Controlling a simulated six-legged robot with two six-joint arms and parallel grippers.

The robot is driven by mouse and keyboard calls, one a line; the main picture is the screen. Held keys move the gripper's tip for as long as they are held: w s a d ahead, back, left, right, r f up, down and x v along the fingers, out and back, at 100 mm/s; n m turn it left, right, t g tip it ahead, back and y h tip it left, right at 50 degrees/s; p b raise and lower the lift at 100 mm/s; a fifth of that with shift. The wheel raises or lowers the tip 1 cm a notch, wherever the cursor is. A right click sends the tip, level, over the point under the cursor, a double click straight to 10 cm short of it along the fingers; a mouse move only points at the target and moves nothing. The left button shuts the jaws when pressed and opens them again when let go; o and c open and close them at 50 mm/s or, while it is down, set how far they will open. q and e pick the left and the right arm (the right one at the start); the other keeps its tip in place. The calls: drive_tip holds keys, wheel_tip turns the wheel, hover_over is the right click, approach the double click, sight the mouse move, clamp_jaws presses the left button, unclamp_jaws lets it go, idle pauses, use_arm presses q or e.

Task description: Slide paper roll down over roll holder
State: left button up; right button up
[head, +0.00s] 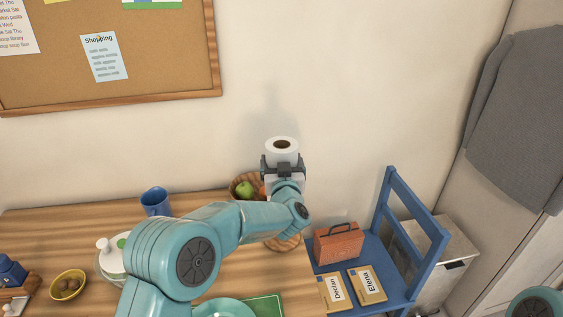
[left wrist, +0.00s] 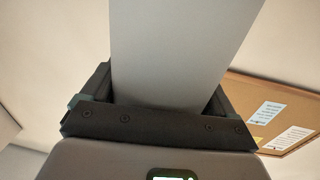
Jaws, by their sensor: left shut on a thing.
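The white paper roll (head: 283,155) is upright in the head view, its brown core opening facing up. My left gripper (head: 283,170) is shut around the roll and holds it above the far right part of the table. In the left wrist view the roll (left wrist: 183,50) fills the space between the gripper's jaws (left wrist: 160,110). A round wooden base (head: 283,244), seemingly that of the roll holder, shows partly below my left forearm; any post is hidden. The gap between roll and holder cannot be judged. My right gripper is out of view.
A fruit bowl (head: 236,190) stands behind my left arm, close beside the roll. A blue cup (head: 156,201) is further left on the wooden table (head: 75,229). A blue chair (head: 386,283) with a red case (head: 338,243) stands right of the table.

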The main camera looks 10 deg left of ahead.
use_arm(q)
wheel_tip(320, 180, down, 13)
drive_tip(key=b, duration=1)
drive_tip(key=o, duration=0.8)
drive_tip(key=shift+r, duration=0.25)
drive_tip(key=shift+o, duration=0.2)
drive_tip(key=shift+s, duration=0.1)
drive_tip(key=b+v, duration=0.1)
drive_tip(key=v, duration=1.5)
drive_tip(key=shift+d, duration=0.1)
